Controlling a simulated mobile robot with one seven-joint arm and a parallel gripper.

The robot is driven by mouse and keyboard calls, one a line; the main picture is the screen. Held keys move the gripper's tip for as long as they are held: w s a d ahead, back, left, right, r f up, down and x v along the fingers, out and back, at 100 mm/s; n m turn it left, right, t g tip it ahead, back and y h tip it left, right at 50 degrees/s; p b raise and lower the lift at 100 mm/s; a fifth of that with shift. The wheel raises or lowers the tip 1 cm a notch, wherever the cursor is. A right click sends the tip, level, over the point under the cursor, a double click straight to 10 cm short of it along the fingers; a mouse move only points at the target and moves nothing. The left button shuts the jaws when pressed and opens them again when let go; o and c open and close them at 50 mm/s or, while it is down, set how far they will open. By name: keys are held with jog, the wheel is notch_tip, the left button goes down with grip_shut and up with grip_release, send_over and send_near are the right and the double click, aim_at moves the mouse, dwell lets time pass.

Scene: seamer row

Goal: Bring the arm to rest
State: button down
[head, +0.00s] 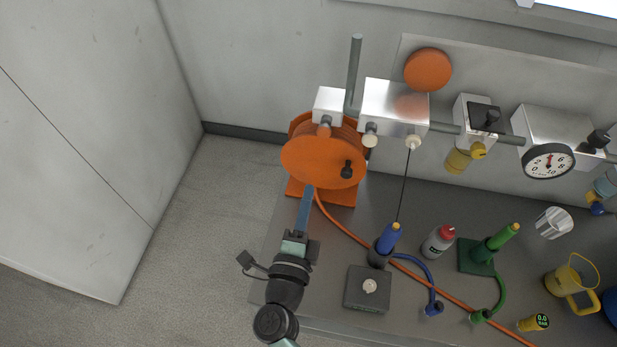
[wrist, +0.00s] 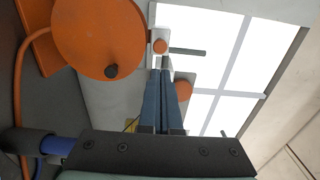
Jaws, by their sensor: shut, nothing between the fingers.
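My gripper (head: 306,206) is shut and empty, its blue fingers together. In the head view it reaches up over the left edge of the bench, with its tip just below the orange reel (head: 318,160). I cannot tell from this view how far above the bench it is. In the wrist view the closed fingers (wrist: 163,85) point up toward the wall and the bright window, with the orange reel (wrist: 98,35) to their left. They hold nothing.
The bench (head: 270,270) carries a grey block with a white knob (head: 367,288), a blue-handled tool (head: 388,240), a bottle with a red cap (head: 438,241), a green-handled tool (head: 490,248) and a yellow jug (head: 572,284). An orange hose crosses it. Open floor (head: 200,240) lies left.

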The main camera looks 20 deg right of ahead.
jog(key=w+a+r+n+t+y+b, duration=0.1)
jog(key=w+a+r+n+t+y, duration=0.25)
jog(key=r, duration=0.75)
jog(key=w+a+r+n+t+y+b, duration=0.1)
jog(key=a+r+n+t+y+b, duration=0.15)
jog(key=a+r+n, duration=0.6)
jog(key=w+r+n+t+y, duration=0.2)
jog(key=r+n+t+y, duration=0.15)
jog(key=r, duration=0.95)
jog(key=s+r+n+t+b, duration=0.1)
jog(key=s+r+n, duration=0.3)
jog(key=r, duration=0.5)
jog(key=s+r+n+t+b, duration=0.2)
jog(key=s+r+n, duration=0.3)
jog(key=s+r, duration=0.3)
jog(key=shift+a+r+b, duration=0.3)
jog(key=shift+a+r, duration=0.05)
jog(key=shift+r, duration=0.45)
